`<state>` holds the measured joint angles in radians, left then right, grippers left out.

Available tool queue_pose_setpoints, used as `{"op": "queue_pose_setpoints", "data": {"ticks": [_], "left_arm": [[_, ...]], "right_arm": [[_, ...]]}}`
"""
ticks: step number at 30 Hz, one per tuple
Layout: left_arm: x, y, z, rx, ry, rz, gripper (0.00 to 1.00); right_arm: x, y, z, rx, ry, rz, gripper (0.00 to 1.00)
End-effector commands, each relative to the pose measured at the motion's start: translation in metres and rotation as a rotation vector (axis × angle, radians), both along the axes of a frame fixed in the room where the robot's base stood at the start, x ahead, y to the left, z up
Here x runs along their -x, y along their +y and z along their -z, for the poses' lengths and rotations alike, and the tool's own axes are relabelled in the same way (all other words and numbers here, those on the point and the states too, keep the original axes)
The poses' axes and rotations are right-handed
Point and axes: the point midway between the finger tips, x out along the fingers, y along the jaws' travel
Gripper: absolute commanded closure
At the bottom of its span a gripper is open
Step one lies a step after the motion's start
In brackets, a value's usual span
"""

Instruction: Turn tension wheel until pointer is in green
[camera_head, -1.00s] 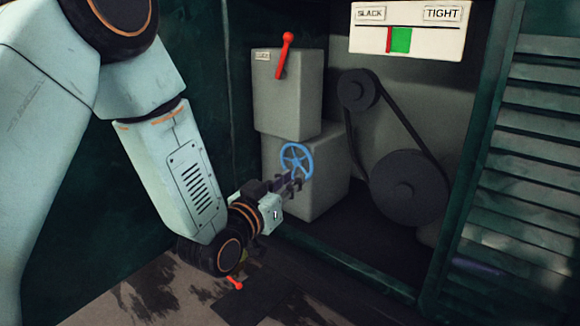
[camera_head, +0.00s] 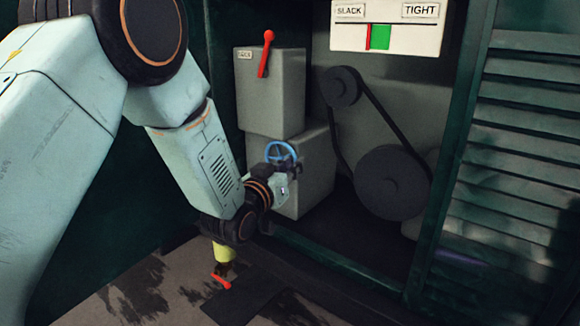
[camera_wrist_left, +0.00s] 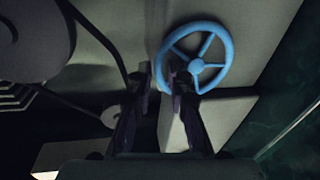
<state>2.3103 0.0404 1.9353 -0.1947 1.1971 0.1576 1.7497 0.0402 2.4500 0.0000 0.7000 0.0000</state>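The blue tension wheel (camera_head: 281,152) is on the front of the lower grey box, and shows large in the left wrist view (camera_wrist_left: 197,58). My left gripper (camera_head: 290,168) is at the wheel's lower edge. In the left wrist view its two fingers (camera_wrist_left: 160,72) stand apart, with the wheel's left rim between the tips in the picture; I cannot tell if they touch it. The white gauge (camera_head: 345,38) reads SLACK at left and TIGHT at right. Its red pointer (camera_head: 368,37) is at the left edge of the green band (camera_head: 380,37). My right gripper is not in view.
A red lever (camera_head: 265,52) is on the upper grey box (camera_head: 275,95). A dark belt and pulleys (camera_head: 392,180) are to the right of the wheel. A louvred green panel (camera_head: 510,160) bounds the right side. A small red-handled object (camera_head: 221,282) is below my left wrist.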

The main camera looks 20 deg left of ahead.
Motion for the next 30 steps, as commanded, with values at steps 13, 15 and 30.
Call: {"op": "queue_pose_setpoints", "data": {"ticks": [13, 15, 30], "left_arm": [[-0.0002, 0.0005, 0.0, 0.0, 0.0, 0.0, 1.0], [-0.0002, 0.0004, -0.0001, -0.001, 0.0, 0.0, 1.0], [0.0001, 0.0003, 0.0049, -0.069, -0.027, -0.001, 1.0]], "right_arm": [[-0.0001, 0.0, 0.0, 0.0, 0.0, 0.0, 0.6], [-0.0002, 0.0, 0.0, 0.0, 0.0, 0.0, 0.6], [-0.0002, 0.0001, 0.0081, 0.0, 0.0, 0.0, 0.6]]}}
